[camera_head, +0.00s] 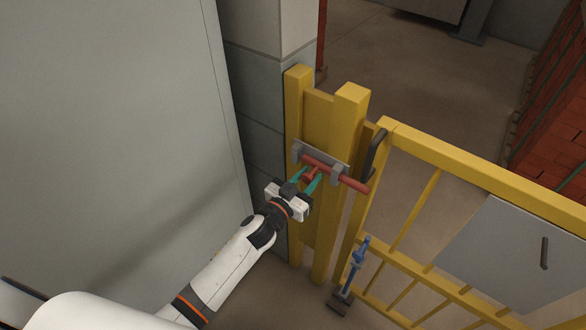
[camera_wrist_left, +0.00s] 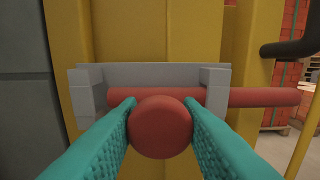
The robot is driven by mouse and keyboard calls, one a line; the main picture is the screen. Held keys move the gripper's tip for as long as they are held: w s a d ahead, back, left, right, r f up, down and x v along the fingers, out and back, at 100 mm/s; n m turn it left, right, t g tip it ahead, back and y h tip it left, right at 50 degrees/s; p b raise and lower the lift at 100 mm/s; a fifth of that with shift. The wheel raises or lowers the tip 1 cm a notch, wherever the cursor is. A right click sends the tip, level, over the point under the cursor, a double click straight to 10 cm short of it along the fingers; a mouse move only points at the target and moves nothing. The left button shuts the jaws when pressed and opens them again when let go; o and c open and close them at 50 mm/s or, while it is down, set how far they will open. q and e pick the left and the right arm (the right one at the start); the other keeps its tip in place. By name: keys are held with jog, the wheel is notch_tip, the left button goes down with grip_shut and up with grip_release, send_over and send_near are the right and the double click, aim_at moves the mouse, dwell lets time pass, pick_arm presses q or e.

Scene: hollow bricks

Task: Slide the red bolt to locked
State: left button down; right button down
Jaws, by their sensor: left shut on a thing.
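The red bolt (camera_head: 349,181) is a rod in a grey bracket (camera_head: 327,154) on the yellow post (camera_head: 349,111). In the left wrist view the bolt's rod (camera_wrist_left: 258,97) runs level through the bracket's lugs and sticks out to the right. Its round knob (camera_wrist_left: 160,127) faces the camera. My left gripper (camera_head: 308,183) is shut on the knob, with one teal finger on each side; the fingers also show in the left wrist view (camera_wrist_left: 161,124). In the head view the rod's right end reaches over the gate's upright beside the dark handle (camera_head: 376,151). My right gripper is out of view.
A yellow gate (camera_head: 467,163) with a grey panel (camera_head: 515,250) extends right from the post. A blue and grey latch-like part (camera_head: 351,272) sits low on the gate. A pale wall (camera_head: 120,110) stands left. Red brick stacks (camera_head: 560,110) stand beyond the gate.

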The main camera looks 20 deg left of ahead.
pick_arm(q)
jog(key=shift+s+d, duration=0.25)
jog(key=shift+d, duration=0.3)
jog(key=shift+f, duration=0.1)
jog(key=c, duration=1.4)
grip_release()
jog(key=shift+c, duration=0.2)
jog(key=o, duration=0.4)
jog(key=shift+d, duration=0.1)
jog(key=shift+s+a, duration=0.25)
jog(key=shift+s, duration=0.1)
jog(key=b+v, duration=0.1)
jog(key=v, duration=1)
jog(key=shift+s+b, duration=0.2)
jog(key=shift+b, duration=0.1)
